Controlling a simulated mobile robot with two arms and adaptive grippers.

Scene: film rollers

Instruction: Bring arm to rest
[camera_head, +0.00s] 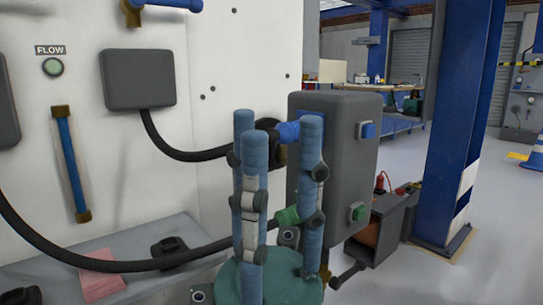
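A grey machine box (350,150) stands right behind the rollers, with black cables (110,266) running to it. A ledge (140,240) holds pink paper (98,275) and a black object (170,247). A blue pillar (455,140) stands at right; floor beyond is mostly clear.

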